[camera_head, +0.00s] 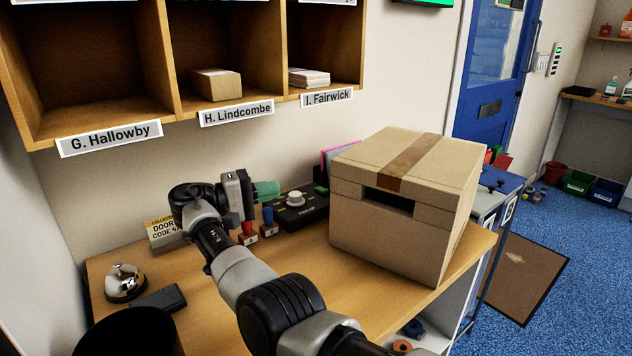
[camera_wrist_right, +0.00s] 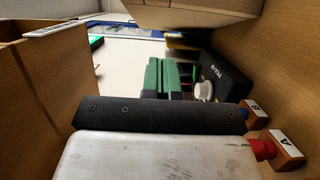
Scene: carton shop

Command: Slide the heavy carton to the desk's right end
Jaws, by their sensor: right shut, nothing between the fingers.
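The heavy carton (camera_head: 388,238) is a closed brown box with a tape strip and a dark hand slot. It sits upright on the wooden desk (camera_head: 205,320), close to the desk's right end. In the right wrist view the carton (camera_wrist_right: 190,12) fills part of the top edge. My right gripper (camera_head: 268,189) has green fingers, shut and empty, left of the carton and apart from it, above the desk's back part. The shut fingers also show in the right wrist view (camera_wrist_right: 168,76). My left gripper is not in view.
Labelled pigeonholes (camera_head: 180,112) hang above. A side table (camera_head: 492,190) stands beyond the right end.

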